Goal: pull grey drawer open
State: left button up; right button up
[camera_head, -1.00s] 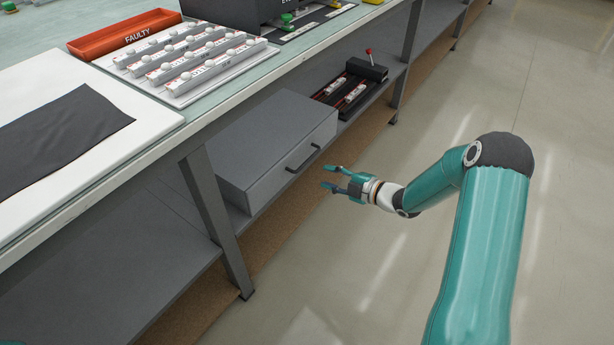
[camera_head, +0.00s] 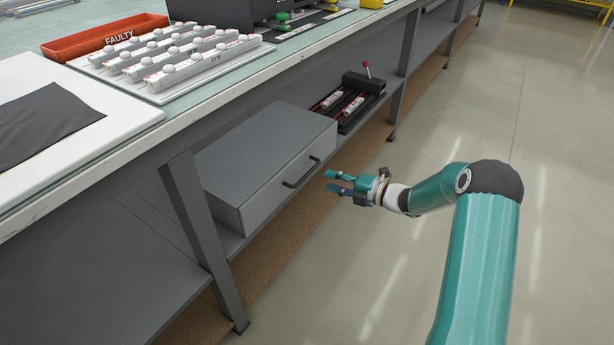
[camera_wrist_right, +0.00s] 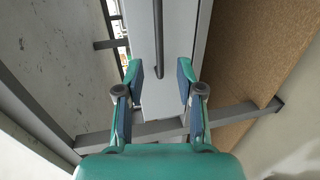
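The grey drawer (camera_head: 275,165) is a box on the lower shelf under the workbench, and it looks shut. Its dark bar handle (camera_head: 301,172) is on the front face. My right gripper (camera_head: 333,182) is in front of the handle, a short way off to its right, open and empty. In the right wrist view the fingers (camera_wrist_right: 160,82) are spread apart, with the drawer front (camera_wrist_right: 174,45) ahead between them. The handle (camera_wrist_right: 158,40) shows there as a dark bar beyond the fingertips, apart from them. My left gripper is not in view.
A table leg (camera_head: 203,235) stands left of the drawer. A black tray with a red-knobbed lever (camera_head: 362,85) sits on the shelf behind it. The bench top holds a red FAULTY bin (camera_head: 105,36) and a rack of white bulbs (camera_head: 175,58). The floor to the right is clear.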

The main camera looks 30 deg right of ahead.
aim_at(307, 173)
jog(key=x, duration=0.9)
jog(key=shift+w+b, duration=0.1)
jog(key=shift+b, duration=0.2)
grip_shut()
